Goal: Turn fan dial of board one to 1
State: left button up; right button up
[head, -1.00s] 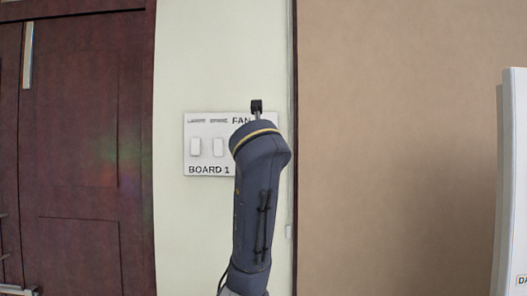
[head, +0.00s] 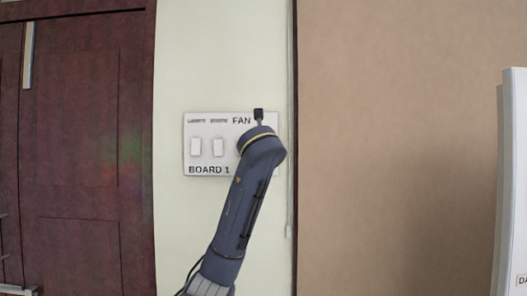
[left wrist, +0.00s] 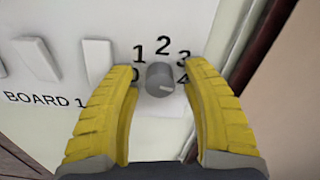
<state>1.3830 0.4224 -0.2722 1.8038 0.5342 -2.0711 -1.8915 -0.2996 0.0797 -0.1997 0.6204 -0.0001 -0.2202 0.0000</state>
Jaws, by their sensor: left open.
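Board one (head: 203,163) is a white panel on a pale wall, labelled "BOARD 1" and "FAN" in the head view. My arm covers its right part there and hides the dial. In the left wrist view, the grey round fan dial (left wrist: 159,80) is ringed by the numbers 0 to 4. A pale mark on the dial appears toward its lower right, on the side of the 4. My left gripper (left wrist: 162,73) is open, its yellow fingers on either side of the dial. I cannot tell whether they touch it. My right gripper is not in view.
Two white rocker switches (head: 195,146) sit left of the dial on the board. A dark wooden door (head: 80,150) is at the left, and a bare tan wall (head: 400,150) at the right. A white panel (head: 515,180) stands at the far right edge.

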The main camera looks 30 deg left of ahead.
pick_arm(q)
jog(key=shift+o, duration=0.2)
grip_shut()
